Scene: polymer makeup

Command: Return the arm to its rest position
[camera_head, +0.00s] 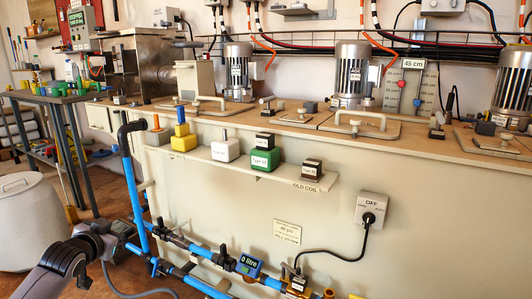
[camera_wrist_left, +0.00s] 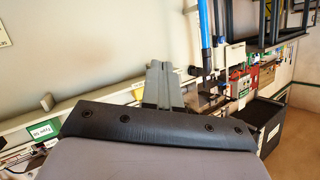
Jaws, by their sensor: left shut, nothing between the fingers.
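My left arm (camera_head: 60,262) comes in at the lower left of the head view, low in front of the tank wall. Its dark gripper end shows beside the blue pipe (camera_head: 133,190); the fingertips are too small to make out there. In the left wrist view, my left gripper (camera_wrist_left: 162,85) has its two grey fingers together, with nothing between them. A blue pipe shows beyond the fingers in that view. My right gripper is in neither view.
A shelf (camera_head: 290,178) on the tank wall (camera_head: 310,220) carries yellow, white, green and dark blocks. Blue pipes with a "0 litre" meter (camera_head: 249,265) run low along it. A white bin (camera_head: 30,225) stands left. A dark box (camera_wrist_left: 262,125) shows in the wrist view.

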